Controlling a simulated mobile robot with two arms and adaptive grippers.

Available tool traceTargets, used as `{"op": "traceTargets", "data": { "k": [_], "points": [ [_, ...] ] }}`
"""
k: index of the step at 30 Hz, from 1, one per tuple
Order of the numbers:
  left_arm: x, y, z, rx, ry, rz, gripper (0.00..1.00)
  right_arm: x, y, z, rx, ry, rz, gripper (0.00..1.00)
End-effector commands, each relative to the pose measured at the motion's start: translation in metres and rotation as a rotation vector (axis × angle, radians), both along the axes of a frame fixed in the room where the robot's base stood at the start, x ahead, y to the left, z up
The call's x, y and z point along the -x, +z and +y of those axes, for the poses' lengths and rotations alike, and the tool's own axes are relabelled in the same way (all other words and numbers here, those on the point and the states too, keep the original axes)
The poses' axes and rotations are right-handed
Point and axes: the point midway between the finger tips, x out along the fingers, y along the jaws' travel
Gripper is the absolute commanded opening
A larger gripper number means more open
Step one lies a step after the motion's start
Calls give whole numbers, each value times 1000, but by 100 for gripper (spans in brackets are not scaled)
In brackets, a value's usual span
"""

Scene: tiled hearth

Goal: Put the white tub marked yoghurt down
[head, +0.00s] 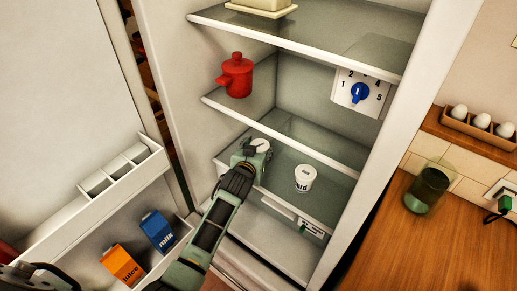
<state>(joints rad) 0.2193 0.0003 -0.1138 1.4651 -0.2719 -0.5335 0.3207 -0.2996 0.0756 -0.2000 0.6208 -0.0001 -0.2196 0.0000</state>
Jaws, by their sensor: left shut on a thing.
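My left gripper (247,161) reaches into the open fridge and is shut on a small white round tub (261,146). Its lid shows just beyond the fingers; its marking cannot be read and the gripper hides much of its side. It is over the left part of the lower glass shelf (285,160); I cannot tell whether it touches the glass. Another white tub (304,180), with lettering ending in "rd", stands upright on that shelf to the right, apart from the gripper. My right gripper is not in view.
A red lidded pot (236,76) stands on the shelf above, left. The open door (62,110) holds a milk carton (158,230) and a juice carton (122,265). A green-filled jar (428,188) stands on the wooden counter (440,250).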

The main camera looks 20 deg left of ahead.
Motion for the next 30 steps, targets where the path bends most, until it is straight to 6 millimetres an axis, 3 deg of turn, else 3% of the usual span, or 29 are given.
{"op": "traceTargets", "data": {
  "k": [11, 12, 18, 30],
  "points": [
    [-3, -1, -1, 1, -1, -8, 15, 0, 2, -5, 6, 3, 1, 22],
    [-3, -2, -1, 1, -1, -5, 50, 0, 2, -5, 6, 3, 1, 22],
    [-3, -1, -1, 1, -1, -6, 67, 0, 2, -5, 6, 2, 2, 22],
    [1, 1, -1, 1, -1, -6, 67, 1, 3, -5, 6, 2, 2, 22]
  ]
}}
